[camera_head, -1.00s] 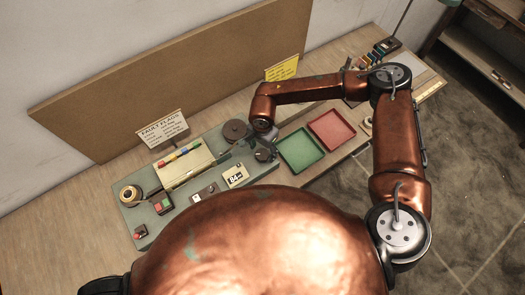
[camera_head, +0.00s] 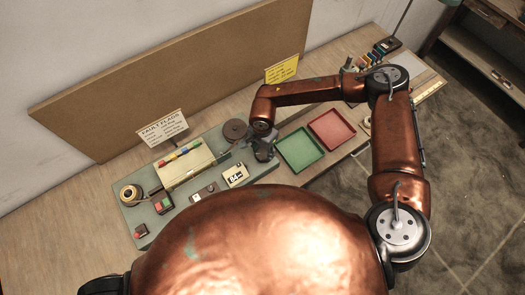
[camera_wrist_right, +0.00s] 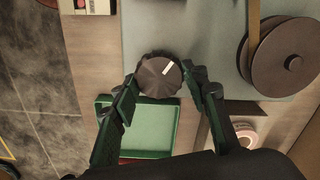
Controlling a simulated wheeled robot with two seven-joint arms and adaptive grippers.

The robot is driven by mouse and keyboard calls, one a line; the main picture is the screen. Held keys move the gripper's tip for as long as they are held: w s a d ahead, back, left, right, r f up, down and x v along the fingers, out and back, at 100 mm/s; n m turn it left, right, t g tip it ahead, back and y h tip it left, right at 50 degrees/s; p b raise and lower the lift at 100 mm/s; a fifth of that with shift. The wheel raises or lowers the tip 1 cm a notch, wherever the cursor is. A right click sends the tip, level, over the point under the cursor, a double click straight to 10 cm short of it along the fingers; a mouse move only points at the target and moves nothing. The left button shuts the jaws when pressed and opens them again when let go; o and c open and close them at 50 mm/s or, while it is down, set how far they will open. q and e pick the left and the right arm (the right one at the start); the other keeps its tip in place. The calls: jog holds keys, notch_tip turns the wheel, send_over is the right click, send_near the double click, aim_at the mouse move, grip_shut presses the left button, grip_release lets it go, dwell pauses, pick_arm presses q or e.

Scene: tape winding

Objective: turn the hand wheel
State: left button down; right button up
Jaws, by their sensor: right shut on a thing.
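The hand wheel (camera_wrist_right: 156,80) is a dark, ridged round knob with a white mark, on the grey-green machine board. In the right wrist view the mark lies toward the knob's upper right. My right gripper (camera_wrist_right: 161,84) is shut on the hand wheel, with one dark green finger on each side of its rim. In the head view my right gripper (camera_head: 263,150) is at the board's right end and largely hides the wheel. My left gripper is not in view.
A dark reel (camera_head: 235,129) sits just left of my right gripper; a tape roll (camera_head: 130,194) is at the board's far left. Green (camera_head: 300,150) and red (camera_head: 331,128) trays lie to the right. A brown panel (camera_head: 175,75) stands behind.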

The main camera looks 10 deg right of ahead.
aim_at(263, 153)
jog(key=shift+f+m+b, duration=0.15)
jog(key=shift+m+b, duration=0.7)
jog(key=shift+m, duration=0.05)
jog(key=shift+c, duration=0.3)
jog(key=shift+m+b, duration=0.5)
jog(key=shift+m, duration=0.7)
jog(key=shift+r, duration=0.2)
jog(key=o, duration=1.2)
jog(key=shift+c, duration=0.2)
jog(key=shift+r, duration=0.1)
notch_tip(263, 153, up, 12)
